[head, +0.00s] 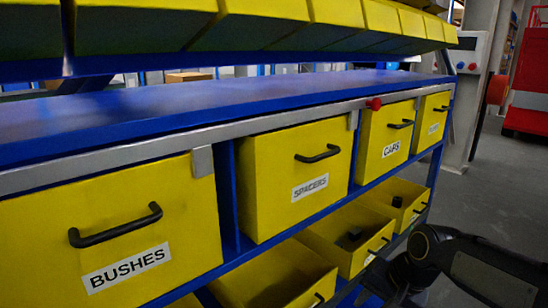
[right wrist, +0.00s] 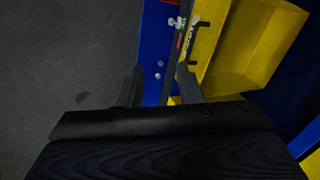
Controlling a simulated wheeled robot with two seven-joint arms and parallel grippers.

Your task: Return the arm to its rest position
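My right arm (head: 460,262) comes in at the lower right of the head view, in front of the lower bins near the rack's right end. Its gripper is not clearly seen there. In the right wrist view my right gripper (right wrist: 160,84) has its two dark fingers apart with nothing between them. Beyond the fingers are a blue rack post and a yellow bin (right wrist: 232,55) with a black handle. I cannot tell whether the fingers touch them. My left arm and left gripper do not show in either view.
A blue rack has a clear blue shelf (head: 180,102). Below it are yellow drawers labelled BUSHES (head: 190,215), SPACERS (head: 265,170) and CAPS (head: 370,150). Open lower bins (head: 275,275) jut out; some hold dark parts. Grey floor (head: 490,190) lies clear to the right.

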